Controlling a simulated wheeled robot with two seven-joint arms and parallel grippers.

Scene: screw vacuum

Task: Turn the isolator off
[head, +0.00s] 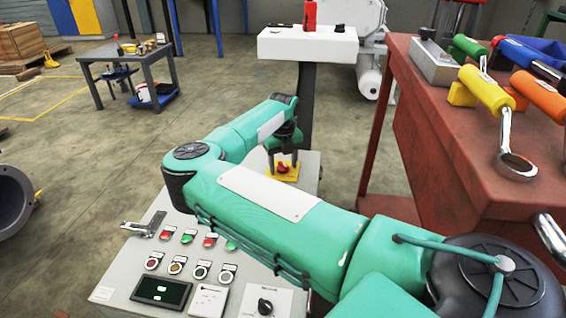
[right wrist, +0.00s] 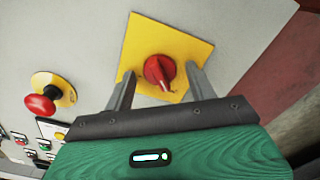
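The isolator is a red rotary knob (right wrist: 159,70) on a square yellow plate (right wrist: 190,48), fixed to a grey panel. In the right wrist view its narrow tip points down and slightly right. It also shows in the head view (head: 282,168), below my right gripper (head: 284,148). In the right wrist view my right gripper (right wrist: 160,75) is open, with one finger on each side of the knob and a visible gap to it on both sides. How deep the fingers reach is hard to tell. My left gripper is not in view.
A red mushroom button (right wrist: 40,104) sits left of the isolator in the right wrist view. The control panel (head: 135,262) carries several buttons, a small screen and a black knob (head: 265,306). A red workbench (head: 425,110) with tools stands close on the right.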

